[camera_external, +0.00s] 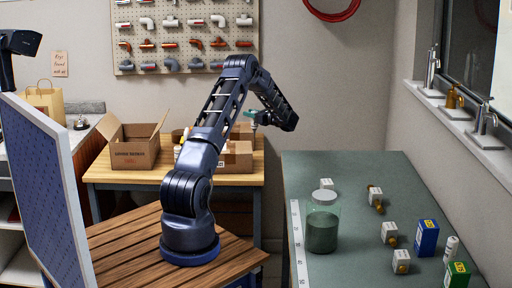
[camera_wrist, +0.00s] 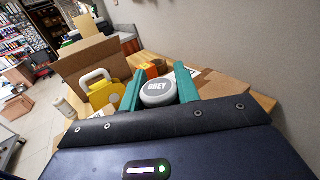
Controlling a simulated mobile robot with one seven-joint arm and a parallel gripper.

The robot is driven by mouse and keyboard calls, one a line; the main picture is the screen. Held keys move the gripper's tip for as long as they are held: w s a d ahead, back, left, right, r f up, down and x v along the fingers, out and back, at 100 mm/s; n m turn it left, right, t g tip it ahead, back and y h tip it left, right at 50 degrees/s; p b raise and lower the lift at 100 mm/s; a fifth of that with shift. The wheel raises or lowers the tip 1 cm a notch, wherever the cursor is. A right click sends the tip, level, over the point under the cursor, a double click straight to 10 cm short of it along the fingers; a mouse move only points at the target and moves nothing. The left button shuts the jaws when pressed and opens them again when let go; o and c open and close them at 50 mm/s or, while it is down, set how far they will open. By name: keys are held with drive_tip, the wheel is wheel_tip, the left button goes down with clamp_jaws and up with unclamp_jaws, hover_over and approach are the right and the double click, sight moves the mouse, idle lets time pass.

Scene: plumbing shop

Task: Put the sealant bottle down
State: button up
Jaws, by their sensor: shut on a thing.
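My gripper (camera_wrist: 160,88) has two green fingers and is shut on the sealant bottle (camera_wrist: 158,92). In the wrist view I see the bottle end-on, as a round pale grey end marked "GREY"; its body is hidden below. In the external view my gripper (camera_external: 254,118) is above the back wooden table (camera_external: 110,175), mostly hidden by my arm, and the bottle cannot be made out clearly. I cannot tell whether the bottle touches the surface below.
An open cardboard box (camera_external: 135,148) and a lower carton (camera_external: 236,158) stand on the wooden table. A green bench (camera_external: 345,180) holds a jar (camera_external: 322,228) and small boxes.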

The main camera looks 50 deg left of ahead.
wheel_tip(320, 180, down, 10)
drive_tip(key=shift+r, duration=0.1)
idle(0.4)
drive_tip(key=o, duration=1.1)
drive_tip(key=d, duration=0.4)
drive_tip(key=w+d, duration=0.1)
drive_tip(key=d, duration=0.3)
drive_tip(key=w+d, duration=0.1)
drive_tip(key=d, duration=0.2)
drive_tip(key=shift+w+d, duration=0.2)
drive_tip(key=shift+d, duration=0.2)
